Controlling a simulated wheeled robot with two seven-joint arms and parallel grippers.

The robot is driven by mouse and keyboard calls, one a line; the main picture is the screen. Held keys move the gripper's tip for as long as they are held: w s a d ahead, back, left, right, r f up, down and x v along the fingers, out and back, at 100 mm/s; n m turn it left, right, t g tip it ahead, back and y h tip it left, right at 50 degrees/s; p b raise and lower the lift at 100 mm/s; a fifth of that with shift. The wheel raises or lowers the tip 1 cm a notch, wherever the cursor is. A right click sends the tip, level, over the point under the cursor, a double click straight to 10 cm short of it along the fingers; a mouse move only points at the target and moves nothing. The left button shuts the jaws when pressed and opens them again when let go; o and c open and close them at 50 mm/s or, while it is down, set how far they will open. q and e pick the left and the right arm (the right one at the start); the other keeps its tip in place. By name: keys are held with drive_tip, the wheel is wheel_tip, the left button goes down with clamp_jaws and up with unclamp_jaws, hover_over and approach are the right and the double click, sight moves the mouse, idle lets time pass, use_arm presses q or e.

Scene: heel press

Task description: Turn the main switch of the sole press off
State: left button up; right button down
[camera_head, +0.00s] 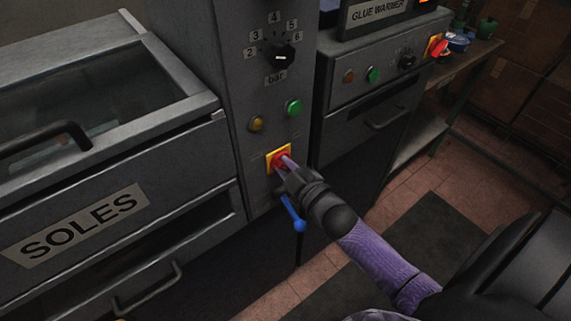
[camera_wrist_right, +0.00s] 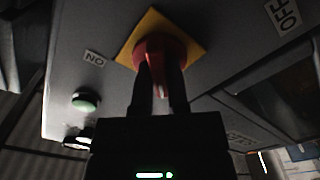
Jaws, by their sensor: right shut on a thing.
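The main switch of the sole press is a red rotary knob (camera_head: 280,160) on a yellow plate (camera_head: 271,165), low on the press's grey front. My right gripper (camera_head: 286,166) is shut on the knob, reaching it from the lower right and hiding part of it. In the right wrist view the red knob (camera_wrist_right: 160,49) sits between the two dark fingers, with the yellow plate (camera_wrist_right: 128,51) behind. An ON label (camera_wrist_right: 94,57) is at the left and an OFF label (camera_wrist_right: 284,13) at the upper right. I cannot tell the knob's exact angle. My left gripper is not in view.
A yellow button (camera_head: 257,123), a green button (camera_head: 294,107) and a pressure dial (camera_head: 283,55) are above the switch. A blue lever (camera_head: 293,213) hangs just below. The SOLES cabinet (camera_head: 190,115) is left; the glue warmer, with a similar red switch (camera_head: 437,46), is right.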

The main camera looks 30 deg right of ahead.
idle(0.4)
drive_tip(key=c, duration=0.6)
unclamp_jaws()
drive_tip(key=s, duration=0.3)
drive_tip(key=s+p, duration=0.1)
drive_tip(key=s, duration=0.6)
drive_tip(key=shift+d+p, duration=0.4)
